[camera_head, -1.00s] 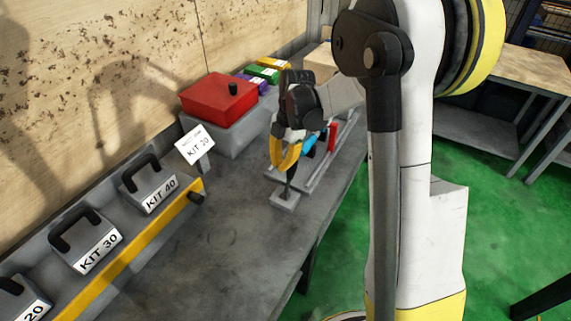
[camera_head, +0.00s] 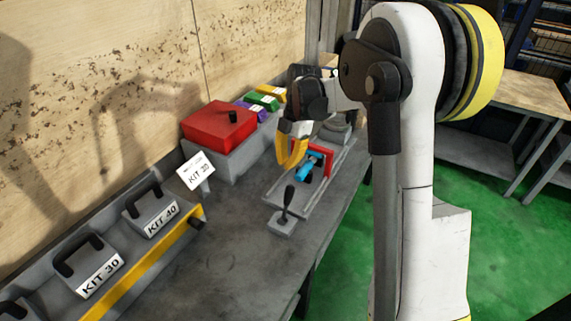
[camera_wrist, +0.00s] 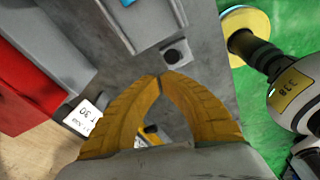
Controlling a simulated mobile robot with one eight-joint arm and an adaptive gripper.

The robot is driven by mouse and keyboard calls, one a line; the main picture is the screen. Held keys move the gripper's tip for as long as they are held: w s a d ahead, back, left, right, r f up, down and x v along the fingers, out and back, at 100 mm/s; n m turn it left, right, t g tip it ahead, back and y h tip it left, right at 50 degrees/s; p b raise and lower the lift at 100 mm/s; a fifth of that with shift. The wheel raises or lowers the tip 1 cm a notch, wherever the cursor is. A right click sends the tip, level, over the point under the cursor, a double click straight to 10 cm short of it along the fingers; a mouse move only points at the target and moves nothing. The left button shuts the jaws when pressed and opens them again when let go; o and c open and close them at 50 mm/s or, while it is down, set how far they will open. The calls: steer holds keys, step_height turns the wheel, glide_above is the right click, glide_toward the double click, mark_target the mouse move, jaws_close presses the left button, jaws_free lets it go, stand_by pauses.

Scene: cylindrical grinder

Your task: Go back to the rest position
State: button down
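My gripper (camera_head: 291,167) hangs above the bench, behind and above the small black lever (camera_head: 287,203) on its grey base. Its yellow fingers show in the wrist view (camera_wrist: 161,79), their tips meeting or nearly so, with no held object seen. The lever stands clear of the fingers in the head view. Past the fingertips, the wrist view shows a dark round knob on a small grey block (camera_wrist: 175,53), seemingly the lever from above. The grinder fixture (camera_head: 277,209), with a blue cylinder (camera_head: 308,164) and a red part (camera_head: 325,152), lies just beyond the gripper, partly hidden by it.
Green floor (camera_head: 345,270) lies right. A wooden wall (camera_head: 90,80) stands behind.

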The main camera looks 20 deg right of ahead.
steer(key=s+a+r+m+t+h+b, duration=0.1)
steer(key=s+a+r+m+t, duration=0.15)
steer(key=s+r+m, duration=0.2)
steer(key=s+a+r+m+t+b, duration=0.1)
steer(key=s+a+r+m, duration=0.2)
steer(key=s+m, duration=0.3)
steer(key=s+a+f+m+t+b, duration=0.1)
steer(key=s+a+m+t, duration=0.1)
steer(key=s+m, duration=0.3)
steer(key=s+a+f+m+t+h+b, duration=0.1)
steer(key=s+a+m, duration=0.1)
steer(key=s+m, duration=0.4)
steer(key=shift+s+f+t, duration=0.25)
steer(key=shift+s+t, duration=0.1)
steer(key=shift+s, duration=0.45)
